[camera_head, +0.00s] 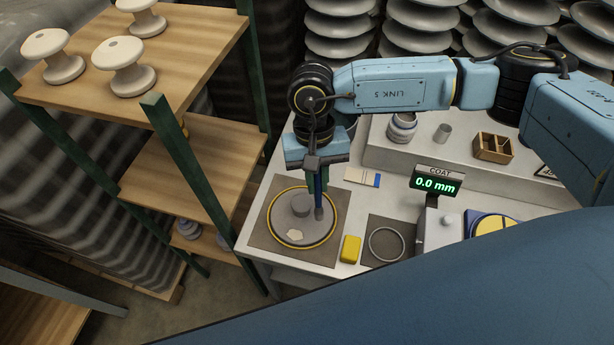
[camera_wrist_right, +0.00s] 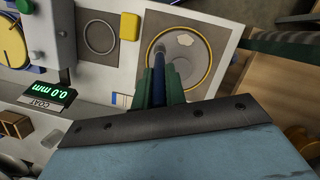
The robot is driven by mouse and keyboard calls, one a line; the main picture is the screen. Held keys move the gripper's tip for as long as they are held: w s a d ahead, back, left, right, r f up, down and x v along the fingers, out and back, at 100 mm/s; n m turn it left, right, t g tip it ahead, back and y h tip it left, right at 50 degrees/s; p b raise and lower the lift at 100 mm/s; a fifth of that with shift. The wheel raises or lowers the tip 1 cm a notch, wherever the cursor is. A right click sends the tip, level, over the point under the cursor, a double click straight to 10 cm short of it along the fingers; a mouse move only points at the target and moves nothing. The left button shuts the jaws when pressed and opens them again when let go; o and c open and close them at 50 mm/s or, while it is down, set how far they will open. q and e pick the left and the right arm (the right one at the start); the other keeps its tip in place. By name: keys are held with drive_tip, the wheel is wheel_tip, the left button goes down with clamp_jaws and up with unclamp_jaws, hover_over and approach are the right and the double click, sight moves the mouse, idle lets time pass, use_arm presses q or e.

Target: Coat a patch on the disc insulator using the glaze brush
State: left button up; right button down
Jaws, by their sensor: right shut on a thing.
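The disc insulator (camera_head: 283,226) lies flat on a grey-brown mat, a grey disc with a yellow rim and a raised centre cap (camera_head: 301,205). A pale irregular patch (camera_head: 295,235) shows on its near side. The disc also shows in the wrist view (camera_wrist_right: 196,72), with the patch (camera_wrist_right: 183,39) near its edge. My right gripper (camera_head: 317,178) is shut on the dark blue glaze brush (camera_head: 318,200), held upright over the disc. The brush tip (camera_head: 319,214) is right of the cap; whether it touches the disc I cannot tell. My left gripper is not in view.
A coat gauge (camera_head: 436,184) reads 0.0 mm. A yellow block (camera_head: 350,249) and a mat with a ring (camera_head: 386,244) lie right of the disc. A raised shelf holds a jar (camera_head: 402,127), a small cup (camera_head: 442,133) and a wooden box (camera_head: 493,147). A wooden rack (camera_head: 180,60) stands left.

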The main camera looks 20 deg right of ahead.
sight(319, 211)
use_arm(q)
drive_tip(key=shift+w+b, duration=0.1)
drive_tip(key=shift+b, duration=0.45)
use_arm(e)
wheel_tip(319, 211, down, 6)
drive_tip(key=s+a+m+y, duration=0.1)
drive_tip(key=shift+s+a, duration=0.2)
drive_tip(key=shift+a, duration=0.15)
use_arm(q)
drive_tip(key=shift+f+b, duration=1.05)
drive_tip(key=shift+b, duration=0.05)
use_arm(e)
drive_tip(key=shift+w+d+f, duration=0.1)
drive_tip(key=shift+w+f, duration=0.05)
drive_tip(key=shift+f, duration=0.35)
drive_tip(key=shift+w+d+f, duration=0.1)
drive_tip(key=shift+f, duration=0.35)
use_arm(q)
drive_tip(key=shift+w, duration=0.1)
use_arm(e)
drive_tip(key=shift+a, duration=0.1)
